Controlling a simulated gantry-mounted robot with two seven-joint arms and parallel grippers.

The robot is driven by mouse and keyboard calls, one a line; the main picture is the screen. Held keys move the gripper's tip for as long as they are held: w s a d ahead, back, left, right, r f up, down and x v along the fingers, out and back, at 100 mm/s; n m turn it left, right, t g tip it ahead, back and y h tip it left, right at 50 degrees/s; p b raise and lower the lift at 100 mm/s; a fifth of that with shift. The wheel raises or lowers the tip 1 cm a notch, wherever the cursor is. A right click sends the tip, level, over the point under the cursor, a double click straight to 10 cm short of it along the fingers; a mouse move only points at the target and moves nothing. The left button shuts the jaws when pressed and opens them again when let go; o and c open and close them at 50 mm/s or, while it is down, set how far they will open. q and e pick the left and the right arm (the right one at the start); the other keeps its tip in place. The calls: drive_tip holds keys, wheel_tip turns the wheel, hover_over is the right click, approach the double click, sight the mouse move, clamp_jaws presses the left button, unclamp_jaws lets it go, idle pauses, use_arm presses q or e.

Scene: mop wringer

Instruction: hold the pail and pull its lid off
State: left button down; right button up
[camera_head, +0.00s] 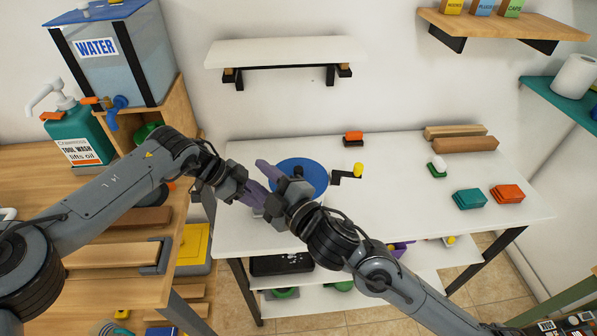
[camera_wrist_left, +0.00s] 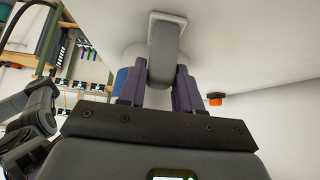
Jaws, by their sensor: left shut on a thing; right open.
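The round blue lid (camera_head: 312,172) with a dark knob (camera_head: 298,171) lies at the left part of the white table, seen from above. The pail under it is mostly hidden by my grippers and the lid. My left gripper (camera_head: 256,194) is at the lid's left side, low by the pail. In the left wrist view its purple fingers (camera_wrist_left: 160,85) are shut on a grey handle (camera_wrist_left: 167,45) that stands out from a pale surface. My right gripper (camera_head: 270,175) is open, in front of the lid's left edge, its fingers pointing up and left. Its exact gap to the knob is unclear.
On the white table (camera_head: 400,220) stand a yellow-knobbed crank (camera_head: 346,176), an orange-and-black block (camera_head: 353,138), a green-and-white brush (camera_head: 438,166), teal (camera_head: 469,199) and orange (camera_head: 508,194) sponges and wooden blocks (camera_head: 465,145). A wall shelf (camera_head: 285,52) hangs behind. The table's middle front is clear.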

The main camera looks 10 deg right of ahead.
sight(302, 169)
drive_tip(key=w+a+r+n+g+y, duration=0.15)
drive_tip(key=a+n+g, duration=0.25)
drive_tip(key=n, duration=0.6)
drive_tip(key=w+d+n+g+h, duration=0.1)
drive_tip(key=n, duration=0.3)
drive_tip(key=w+d+n+g, duration=0.2)
drive_tip(key=n, duration=0.3)
drive_tip(key=w+d+n+g+h, duration=0.1)
drive_tip(key=w+d+n+g, duration=0.1)
drive_tip(key=n, duration=0.3)
drive_tip(key=shift+d+f+h, duration=0.2)
drive_tip(key=shift+f+h, duration=0.15)
drive_tip(key=s+d+r+n+g+h, duration=0.1)
drive_tip(key=d+n+h, duration=0.15)
drive_tip(key=d, duration=0.25)
drive_tip(key=d+r+n+g+h, duration=0.1)
drive_tip(key=d+n+g+h, duration=0.15)
drive_tip(key=d, duration=0.35)
drive_tip(key=shift+n+t, duration=0.3)
drive_tip(key=shift+t, duration=0.15)
drive_tip(key=shift+s+x, duration=0.1)
drive_tip(key=shift+x, duration=2.15)
drive_tip(key=shift+s+x, duration=0.15)
drive_tip(key=shift+x, duration=2.1)
clamp_jaws()
